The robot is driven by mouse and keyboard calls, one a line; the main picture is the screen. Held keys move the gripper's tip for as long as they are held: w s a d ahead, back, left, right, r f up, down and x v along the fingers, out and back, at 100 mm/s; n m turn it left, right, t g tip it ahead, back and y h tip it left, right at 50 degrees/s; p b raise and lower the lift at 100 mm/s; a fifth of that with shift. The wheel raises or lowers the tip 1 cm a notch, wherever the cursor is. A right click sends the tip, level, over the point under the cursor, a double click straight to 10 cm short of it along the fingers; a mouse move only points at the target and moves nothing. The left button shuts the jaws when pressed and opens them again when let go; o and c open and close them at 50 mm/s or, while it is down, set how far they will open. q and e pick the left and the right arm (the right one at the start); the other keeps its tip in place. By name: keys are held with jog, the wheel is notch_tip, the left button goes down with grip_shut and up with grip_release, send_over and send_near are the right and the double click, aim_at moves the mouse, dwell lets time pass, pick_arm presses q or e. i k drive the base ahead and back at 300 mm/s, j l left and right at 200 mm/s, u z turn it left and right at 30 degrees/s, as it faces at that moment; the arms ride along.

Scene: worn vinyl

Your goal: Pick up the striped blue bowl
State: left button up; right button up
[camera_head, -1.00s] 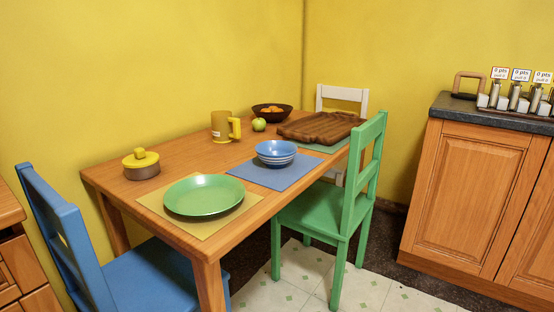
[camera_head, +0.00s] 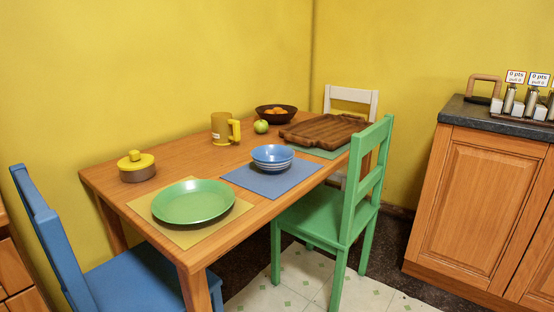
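The striped blue bowl (camera_head: 272,157) stands upright on a blue placemat (camera_head: 245,178) near the right edge of the wooden table (camera_head: 165,170). Its inside is blue, and its outside shows blue and pale bands. Neither of my grippers is in view. Nothing covers the bowl.
A green plate (camera_head: 193,202) lies on a yellow placemat in front of the bowl. A wooden tray (camera_head: 322,131), a mug (camera_head: 221,128), an apple (camera_head: 261,126), a fruit bowl (camera_head: 275,119) and a lidded pot (camera_head: 137,167) share the table. A green chair (camera_head: 322,212) and a blue chair (camera_head: 140,280) flank it.

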aim_at(271, 158)
jog(key=i+l+u, duration=0.1)
jog(key=l, duration=0.3)
jog(key=i+l+u, duration=0.1)
jog(key=l, duration=0.35)
jog(key=i+l+u, duration=0.1)
jog(key=l, duration=0.35)
jog(key=i+l+u, duration=0.1)
jog(key=l, duration=0.35)
jog(key=i+l+u, duration=0.1)
jog(key=l, duration=0.35)
jog(key=i, duration=0.1)
